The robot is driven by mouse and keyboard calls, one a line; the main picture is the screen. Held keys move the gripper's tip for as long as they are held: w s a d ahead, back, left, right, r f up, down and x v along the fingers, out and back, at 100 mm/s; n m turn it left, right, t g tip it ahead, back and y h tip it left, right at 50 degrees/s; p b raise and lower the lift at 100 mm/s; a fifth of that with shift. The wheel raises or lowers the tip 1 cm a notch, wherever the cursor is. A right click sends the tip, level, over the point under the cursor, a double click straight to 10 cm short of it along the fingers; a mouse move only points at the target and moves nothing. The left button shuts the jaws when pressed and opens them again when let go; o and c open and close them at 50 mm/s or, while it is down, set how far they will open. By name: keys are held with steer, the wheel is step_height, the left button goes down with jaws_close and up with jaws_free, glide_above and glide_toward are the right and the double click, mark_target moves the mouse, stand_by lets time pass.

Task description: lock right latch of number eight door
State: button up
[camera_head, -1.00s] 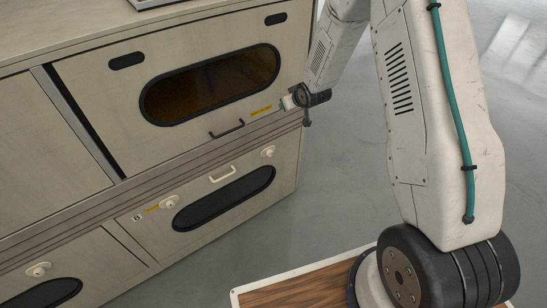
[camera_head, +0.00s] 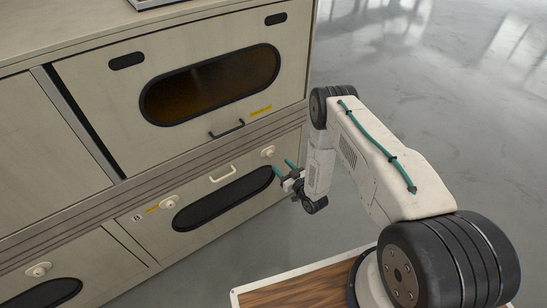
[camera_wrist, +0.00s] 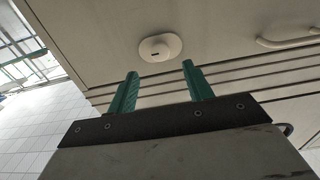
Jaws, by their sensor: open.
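The number eight door (camera_head: 200,216) is a lower beige door with a dark oval window, a white handle and a small number plate (camera_head: 137,217) at its left; the digit is too small to read surely. Its right latch (camera_head: 268,152) is a round white knob at the upper right; the left latch (camera_head: 169,202) is a similar knob. In the wrist view the right latch (camera_wrist: 160,47) shows a small dark slot and lies just beyond the green fingertips. My gripper (camera_head: 283,168) is open and empty, in front of the right latch; it also shows in the wrist view (camera_wrist: 160,75).
The white door handle (camera_head: 223,174) stands out left of the right latch. An upper door (camera_head: 190,125) with a black handle (camera_head: 227,129) is above. Grey floor (camera_head: 350,40) is open to the right of the cabinet.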

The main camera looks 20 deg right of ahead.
mark_target(271, 154)
steer(key=x, duration=0.7)
steer(key=shift+w, duration=0.1)
jaws_close()
